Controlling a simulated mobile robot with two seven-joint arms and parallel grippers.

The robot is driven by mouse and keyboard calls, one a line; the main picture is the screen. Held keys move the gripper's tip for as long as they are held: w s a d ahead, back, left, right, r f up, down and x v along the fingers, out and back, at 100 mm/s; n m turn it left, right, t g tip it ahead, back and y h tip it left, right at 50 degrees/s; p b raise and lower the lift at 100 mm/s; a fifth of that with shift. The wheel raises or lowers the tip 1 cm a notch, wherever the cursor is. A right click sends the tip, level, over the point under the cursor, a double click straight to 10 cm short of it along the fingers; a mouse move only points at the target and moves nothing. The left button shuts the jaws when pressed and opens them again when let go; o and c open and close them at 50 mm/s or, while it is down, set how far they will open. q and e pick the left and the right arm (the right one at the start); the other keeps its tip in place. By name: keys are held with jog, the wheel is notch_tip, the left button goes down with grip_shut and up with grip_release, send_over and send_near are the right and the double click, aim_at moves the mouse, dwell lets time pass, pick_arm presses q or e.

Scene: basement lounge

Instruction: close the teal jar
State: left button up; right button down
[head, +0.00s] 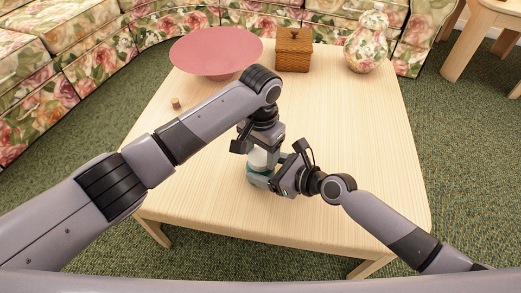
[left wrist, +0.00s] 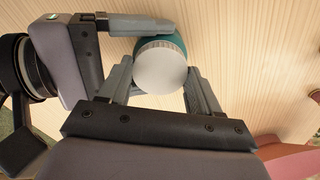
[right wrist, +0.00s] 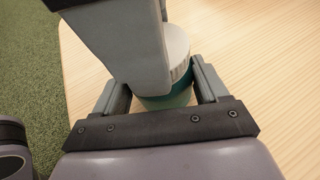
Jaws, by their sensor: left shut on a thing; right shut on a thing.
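The teal jar (head: 258,179) stands upright near the front of the wooden table, partly hidden by my grippers. It shows in the right wrist view (right wrist: 168,99) and left wrist view (left wrist: 175,42). The white ribbed lid (left wrist: 160,69) is at its mouth, also visible in the right wrist view (right wrist: 178,48); I cannot tell if it is screwed tight. My left gripper (head: 262,151) points down from above, shut on the lid. My right gripper (head: 268,180) comes in from the right, low, shut on the jar's body.
The pale wooden table (head: 350,135) has free room on both sides. A small wooden piece (head: 175,103) lies at left.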

pick_arm(q)
jog(key=m, duration=1.2)
jog(key=o, duration=1.2)
jog(key=shift+r, duration=2.25)
jog(key=shift+c, duration=0.5)
